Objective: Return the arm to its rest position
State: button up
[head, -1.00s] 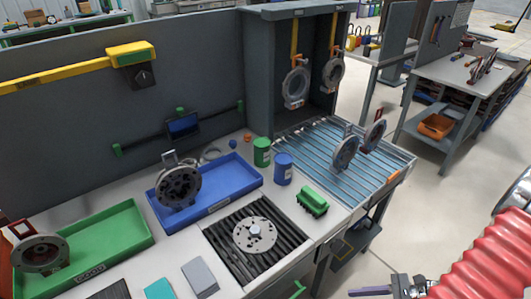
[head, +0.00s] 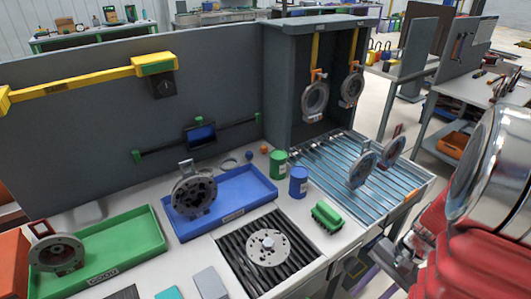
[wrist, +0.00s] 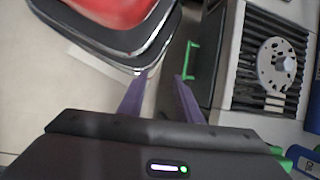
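My gripper (wrist: 162,82) shows in the wrist view with its two purple fingers apart and nothing between them, so it is open. Below the fingertips are pale floor and the dark side of the bench. In the head view my red arm stands at the right edge, and the gripper end hangs beside the bench front, partly cut off by the bottom edge. The gripper is apart from the parts on the bench.
The bench holds a green tray (head: 152,232), a blue tray (head: 262,189), a grey disc (head: 268,248) on a dark slatted bed, and blue (head: 298,182) and green (head: 278,164) cans. Flanged rings stand on the roller conveyor (head: 330,152); others hang from yellow hooks. Floor beside the bench is free.

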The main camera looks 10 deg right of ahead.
jog(key=w+a+r+n+t+h, duration=0.2)
jog(key=a+r+n, duration=0.4)
jog(key=a+r, duration=0.3)
jog(key=w+a+r+n+t+h, duration=0.2)
jog(key=a+r+n+t+h, duration=0.1)
jog(key=a+r+n, duration=0.4)
notch_tip(320, 180, up, 6)
jog(key=a+t, duration=0.1)
jog(key=a, duration=0.2)
jog(key=shift+w, duration=0.25)
